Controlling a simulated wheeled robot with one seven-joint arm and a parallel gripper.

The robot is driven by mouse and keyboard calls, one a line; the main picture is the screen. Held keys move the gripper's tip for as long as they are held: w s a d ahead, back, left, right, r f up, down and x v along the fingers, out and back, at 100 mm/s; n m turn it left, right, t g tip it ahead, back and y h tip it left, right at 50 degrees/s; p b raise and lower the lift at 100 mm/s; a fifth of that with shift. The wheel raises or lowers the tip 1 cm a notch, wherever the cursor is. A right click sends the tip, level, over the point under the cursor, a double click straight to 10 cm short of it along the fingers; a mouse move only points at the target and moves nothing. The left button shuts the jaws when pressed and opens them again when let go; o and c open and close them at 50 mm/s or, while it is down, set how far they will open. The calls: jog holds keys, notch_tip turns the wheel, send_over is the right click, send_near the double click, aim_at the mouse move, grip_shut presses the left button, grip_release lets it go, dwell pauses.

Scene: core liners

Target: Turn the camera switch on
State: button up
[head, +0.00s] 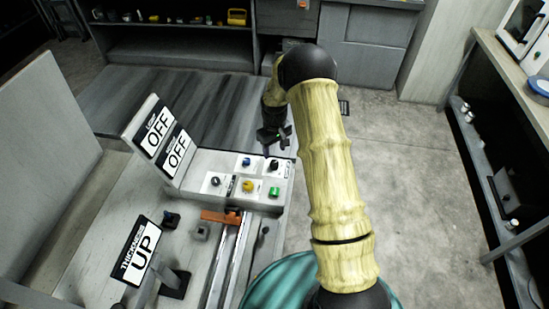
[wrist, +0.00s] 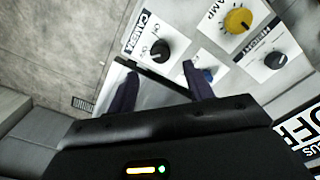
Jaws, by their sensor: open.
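The camera switch is a black rotary knob (wrist: 160,51) on a white plate labelled CAMERA, with small ON and OFF marks; it also shows at the upper right of the control panel in the head view (head: 274,165). My gripper (wrist: 160,86) is open and empty. In the wrist view its two dark fingers lie just below the knob, with the knob beyond the gap; contact is not visible. In the head view my gripper (head: 271,147) hangs by the panel's far right edge. Two display boards read OFF, an upper one (head: 158,127) and a lower one (head: 177,153).
Close to the camera knob are a blue knob (wrist: 207,73), a yellow lamp knob (wrist: 238,19) and a black height knob (wrist: 275,60). A green button (head: 274,192) sits on the panel. A THICKNESS sign (head: 137,252) reads UP. Open floor (head: 425,190) lies right.

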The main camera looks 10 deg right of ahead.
aim_at(274, 162)
notch_tip(274, 162, down, 7)
jog(key=shift+r+p, duration=0.2)
jog(key=shift+p, duration=0.6)
jog(key=c, duration=1)
